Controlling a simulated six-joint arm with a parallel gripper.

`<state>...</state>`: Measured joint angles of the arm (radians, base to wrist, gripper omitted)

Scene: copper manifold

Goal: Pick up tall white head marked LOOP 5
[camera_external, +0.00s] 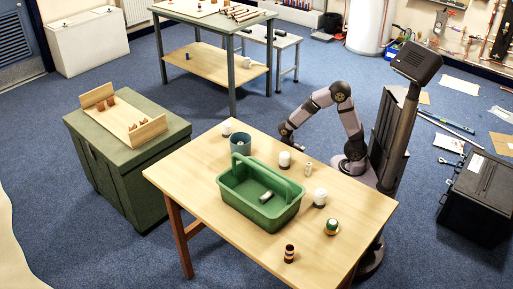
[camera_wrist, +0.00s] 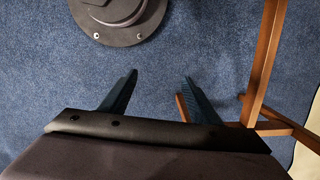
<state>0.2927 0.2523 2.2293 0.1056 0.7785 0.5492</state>
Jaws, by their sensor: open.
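Several small white-topped pieces stand on the wooden table (camera_external: 215,215). One white head with a dark lower part (camera_external: 285,159) is behind the green tote, another (camera_external: 319,197) is to the tote's right, and a white one (camera_external: 227,127) is at the far left corner. A slim pale cylinder (camera_external: 308,169) stands between the first two. No LOOP 5 marking is legible, so I cannot tell which is the named head. My gripper (camera_external: 289,133) is past the table's far edge, apart from the pieces. In the wrist view my gripper (camera_wrist: 160,88) is open and empty above blue carpet.
A green tote (camera_external: 243,205) with a handle holds a grey cylinder (camera_external: 266,197). A blue-grey pot (camera_external: 240,144) stands behind it. A green-and-white ball-like piece (camera_external: 332,227) and a brown-white striped piece (camera_external: 289,254) stand at right. Wooden table legs (camera_wrist: 265,60) show in the wrist view.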

